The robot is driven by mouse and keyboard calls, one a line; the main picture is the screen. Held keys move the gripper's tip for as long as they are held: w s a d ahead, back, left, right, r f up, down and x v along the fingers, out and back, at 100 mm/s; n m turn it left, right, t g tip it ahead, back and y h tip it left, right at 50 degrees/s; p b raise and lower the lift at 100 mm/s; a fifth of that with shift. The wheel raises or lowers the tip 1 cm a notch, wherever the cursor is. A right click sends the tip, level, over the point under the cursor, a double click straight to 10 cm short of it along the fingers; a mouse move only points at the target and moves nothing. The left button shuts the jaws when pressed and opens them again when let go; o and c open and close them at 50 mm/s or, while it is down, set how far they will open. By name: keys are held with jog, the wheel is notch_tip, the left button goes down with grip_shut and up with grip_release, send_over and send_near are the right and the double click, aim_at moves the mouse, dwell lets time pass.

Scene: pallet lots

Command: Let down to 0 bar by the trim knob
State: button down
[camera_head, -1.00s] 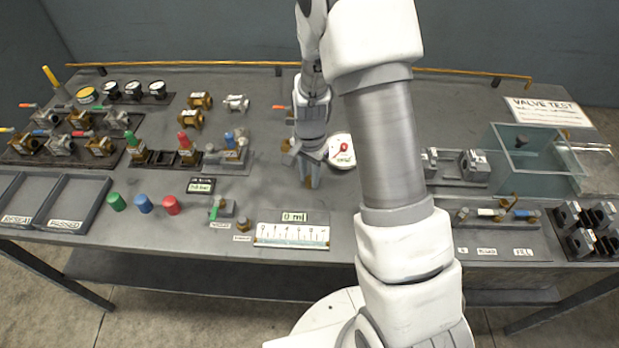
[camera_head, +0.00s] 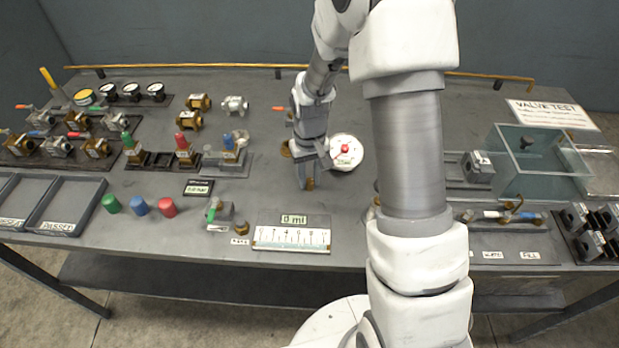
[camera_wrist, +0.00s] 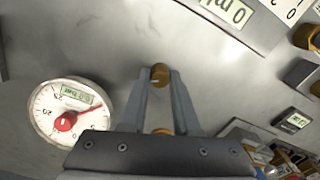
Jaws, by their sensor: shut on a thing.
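The trim knob, a small brass knob (camera_wrist: 159,75), sits between the two fingertips of my gripper (camera_wrist: 162,78) in the wrist view. In the head view my gripper (camera_head: 308,181) points down to the bench, shut on the knob, which is mostly hidden by the fingers. A round white gauge (camera_head: 346,152) with a red hub lies just right of the gripper. In the wrist view the gauge (camera_wrist: 68,114) shows a red needle pointing right and slightly up, and a small greenish readout. Its figures are too blurred to read surely.
A "0 ml" display with a scale (camera_head: 290,238) lies in front of the gripper. A small black readout (camera_head: 198,188) and colored caps (camera_head: 139,206) stand to the left. Valves on racks fill the far left. A clear tank (camera_head: 540,160) stands at right. My arm covers the bench right of the gauge.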

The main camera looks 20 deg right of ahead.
aim_at(309, 180)
jog(key=n, duration=0.5)
jog(key=shift+r+n, duration=0.1)
jog(key=shift+n, duration=0.2)
jog(key=shift+n+p, duration=0.8)
jog(key=shift+n, duration=1.4)
jog(key=c, duration=0.6)
grip_release()
jog(key=shift+c, duration=0.2)
notch_tip(309, 180, up, 17)
jog(key=p, duration=0.2)
jog(key=shift+r, duration=0.15)
